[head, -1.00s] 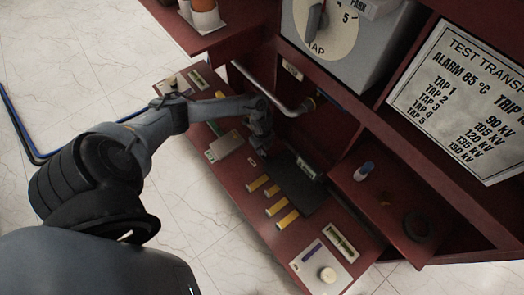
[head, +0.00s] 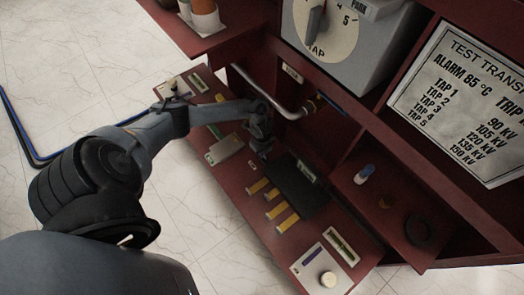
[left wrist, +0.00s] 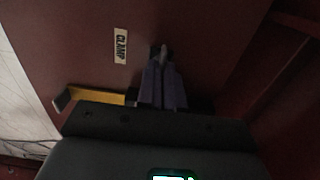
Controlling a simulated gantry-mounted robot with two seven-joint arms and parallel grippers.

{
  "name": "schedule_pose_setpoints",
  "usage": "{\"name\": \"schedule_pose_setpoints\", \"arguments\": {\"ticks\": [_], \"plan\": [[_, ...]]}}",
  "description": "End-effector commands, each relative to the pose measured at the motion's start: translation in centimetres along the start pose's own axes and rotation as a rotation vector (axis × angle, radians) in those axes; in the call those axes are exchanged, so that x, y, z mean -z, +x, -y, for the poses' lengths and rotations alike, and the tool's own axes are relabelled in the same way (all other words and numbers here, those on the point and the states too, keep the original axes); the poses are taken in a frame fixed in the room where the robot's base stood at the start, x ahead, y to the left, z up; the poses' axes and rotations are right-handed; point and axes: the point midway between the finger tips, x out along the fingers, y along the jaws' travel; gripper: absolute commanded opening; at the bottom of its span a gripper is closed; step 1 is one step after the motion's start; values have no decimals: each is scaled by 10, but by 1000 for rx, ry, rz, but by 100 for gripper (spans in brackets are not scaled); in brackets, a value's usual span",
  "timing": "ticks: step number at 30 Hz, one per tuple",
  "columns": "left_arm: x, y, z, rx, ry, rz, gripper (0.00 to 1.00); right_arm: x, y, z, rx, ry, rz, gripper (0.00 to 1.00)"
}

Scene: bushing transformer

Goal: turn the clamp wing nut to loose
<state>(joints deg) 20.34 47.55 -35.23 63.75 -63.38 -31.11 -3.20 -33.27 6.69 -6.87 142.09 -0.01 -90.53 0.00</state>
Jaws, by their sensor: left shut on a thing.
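My left gripper (head: 262,150) reaches down to the dark red shelf, beside the black block. In the left wrist view its two fingers (left wrist: 163,82) are close together around a small grey piece, taken as the clamp wing nut (left wrist: 164,52), whose tip shows just beyond them. A white label reading CLAMP (left wrist: 120,45) lies beside it. The wing nut is mostly hidden by the fingers, and its turn angle cannot be told. In the head view the nut is hidden by the gripper. My right gripper is not in view.
Several yellow bars (head: 276,209) lie by the black block (head: 295,186). A yellow bar (left wrist: 100,95) shows near the fingers in the wrist view. A panel with a round white knob (head: 328,279) is at the front. A grey pipe (head: 270,95) runs behind the gripper.

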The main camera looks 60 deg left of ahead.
Motion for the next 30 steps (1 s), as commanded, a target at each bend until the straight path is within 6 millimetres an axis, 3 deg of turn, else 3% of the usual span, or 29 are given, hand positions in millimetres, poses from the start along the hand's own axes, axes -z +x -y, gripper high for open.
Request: {"name": "schedule_pose_setpoints", "arguments": {"ticks": [11, 30], "plan": [[0, -4, -2, -3, -168, 1, 0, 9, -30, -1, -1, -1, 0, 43], [1, -2, -2, -3, -764, 2, 0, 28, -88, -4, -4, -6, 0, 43]]}}
